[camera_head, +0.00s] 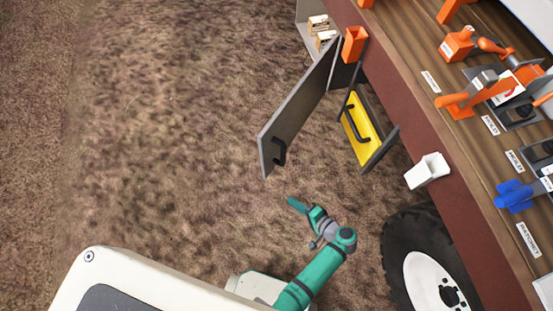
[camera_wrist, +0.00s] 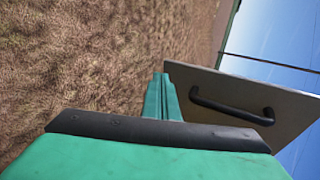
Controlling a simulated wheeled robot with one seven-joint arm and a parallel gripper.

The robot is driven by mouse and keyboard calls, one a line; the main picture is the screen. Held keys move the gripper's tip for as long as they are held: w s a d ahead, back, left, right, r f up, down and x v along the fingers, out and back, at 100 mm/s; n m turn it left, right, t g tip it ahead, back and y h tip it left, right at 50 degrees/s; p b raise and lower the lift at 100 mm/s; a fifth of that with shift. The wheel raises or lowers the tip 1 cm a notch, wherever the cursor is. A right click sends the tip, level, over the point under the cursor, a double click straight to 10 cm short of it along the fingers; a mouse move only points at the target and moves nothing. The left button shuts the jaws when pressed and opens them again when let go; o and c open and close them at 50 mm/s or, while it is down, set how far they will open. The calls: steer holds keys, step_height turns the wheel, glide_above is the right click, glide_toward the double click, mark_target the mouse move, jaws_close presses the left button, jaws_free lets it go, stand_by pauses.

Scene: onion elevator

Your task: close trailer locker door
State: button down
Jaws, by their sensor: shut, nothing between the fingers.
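The trailer locker door (camera_head: 298,98) is a grey panel that stands swung open, out from the trailer's side, with a black handle (camera_head: 279,152) near its free edge. In the wrist view the door (camera_wrist: 275,120) is to the right, its black handle (camera_wrist: 230,107) facing the camera. My gripper (camera_head: 291,202) is just below the door's free end in the head view, apart from the handle. The gripper (camera_wrist: 160,85) also shows in the wrist view, its fingers together and empty, overlapping the door's left edge. I cannot tell whether it touches the door.
A yellow case (camera_head: 357,127) with a black handle sits in a grey frame by the trailer side. A white box (camera_head: 427,171) and the trailer wheel (camera_head: 428,262) are to the right. Tools lie on the wooden deck (camera_head: 405,45). The brown ground (camera_head: 150,130) left of the door is clear.

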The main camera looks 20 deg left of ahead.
mark_target(268, 155)
steer(key=w+d+r+n+g+y, duration=0.1)
steer(key=w+r+n+y, duration=0.15)
steer(key=r, duration=0.35)
steer(key=w+d+r+n+y, duration=0.1)
steer(key=w+d+r+y, duration=0.1)
steer(key=w+r+y, duration=0.35)
steer(key=a, duration=0.4)
steer(key=w+a+h, duration=0.1)
steer(key=a, duration=0.3)
steer(key=w+a+r+h, duration=0.1)
steer(key=a, duration=0.4)
steer(key=shift+m, duration=0.25)
steer(key=shift+a, duration=0.4)
steer(key=shift+w+a, duration=0.1)
